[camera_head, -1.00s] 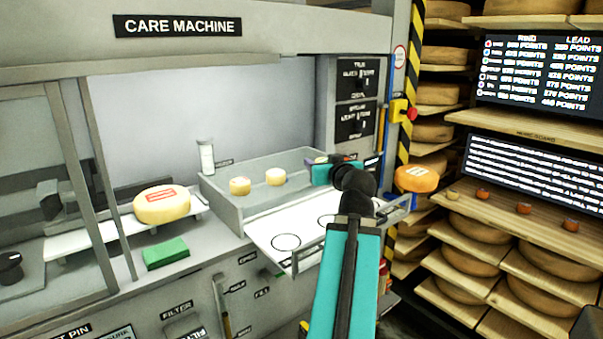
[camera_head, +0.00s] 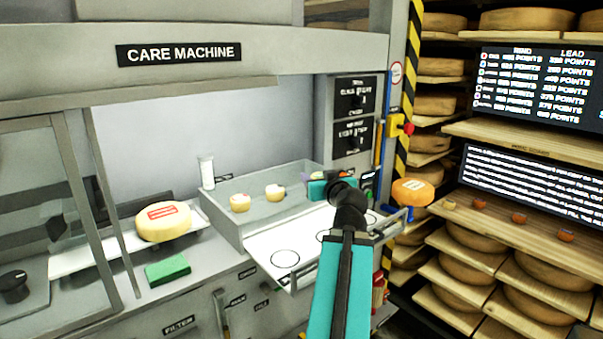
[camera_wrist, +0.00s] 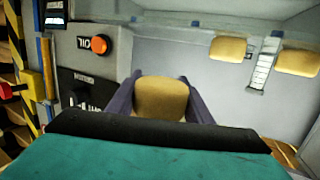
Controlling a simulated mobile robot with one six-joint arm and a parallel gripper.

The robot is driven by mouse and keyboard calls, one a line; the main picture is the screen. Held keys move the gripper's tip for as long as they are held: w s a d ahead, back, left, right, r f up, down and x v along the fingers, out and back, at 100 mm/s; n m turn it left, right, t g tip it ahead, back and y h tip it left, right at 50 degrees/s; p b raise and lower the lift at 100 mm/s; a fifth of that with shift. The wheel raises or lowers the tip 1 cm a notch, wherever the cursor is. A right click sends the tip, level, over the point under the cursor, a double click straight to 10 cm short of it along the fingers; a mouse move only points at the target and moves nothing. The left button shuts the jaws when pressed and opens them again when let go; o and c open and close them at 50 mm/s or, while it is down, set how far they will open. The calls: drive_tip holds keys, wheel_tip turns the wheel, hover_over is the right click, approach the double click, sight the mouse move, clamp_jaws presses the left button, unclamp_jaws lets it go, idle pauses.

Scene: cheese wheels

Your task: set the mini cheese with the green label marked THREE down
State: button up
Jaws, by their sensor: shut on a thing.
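My gripper (camera_wrist: 160,98) is shut on a small yellow cheese (camera_wrist: 160,101), one purple finger on each side of it in the wrist view. No label shows on the side of the cheese facing that camera, so I cannot read its marking. In the head view my gripper (camera_head: 312,184) is over the right part of the grey tray (camera_head: 222,221), and my own wrist largely hides the held cheese. I cannot tell whether the cheese touches the tray. Two other mini cheeses, left (camera_head: 240,203) and right (camera_head: 275,192), stand in the tray's rear part.
A white panel with black circles (camera_head: 262,243) forms the tray's front; its left circle is empty. A large red-labelled cheese (camera_head: 163,221) and a green sponge (camera_head: 168,270) are left of the tray. An orange cheese (camera_head: 413,192) is to the right. A white cylinder (camera_head: 207,172) stands behind.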

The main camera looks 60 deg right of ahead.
drive_tip(key=shift+w+d+r+p, duration=0.15)
drive_tip(key=shift+w+p, duration=0.05)
drive_tip(key=shift+p, duration=0.35)
drive_tip(key=p+x, duration=0.1)
drive_tip(key=x, duration=0.4)
drive_tip(key=r+p+x, duration=0.1)
drive_tip(key=x, duration=0.4)
drive_tip(key=r+p+x, duration=0.1)
drive_tip(key=p+x, duration=0.1)
drive_tip(key=x, duration=0.3)
drive_tip(key=shift+w+d+r, duration=0.1)
drive_tip(key=shift+w+d, duration=0.25)
drive_tip(key=shift+s+a+f, duration=0.1)
drive_tip(key=shift+a+f, duration=0.05)
drive_tip(key=shift+f, duration=1.1)
drive_tip(key=shift+f, duration=0.1)
drive_tip(key=shift+f, duration=2.05)
drive_tip(key=shift+f+b, duration=0.2)
drive_tip(key=shift+b, duration=0.1)
drive_tip(key=o, duration=1.1)
drive_tip(key=shift+r+p, duration=0.2)
drive_tip(key=shift+p, duration=0.6)
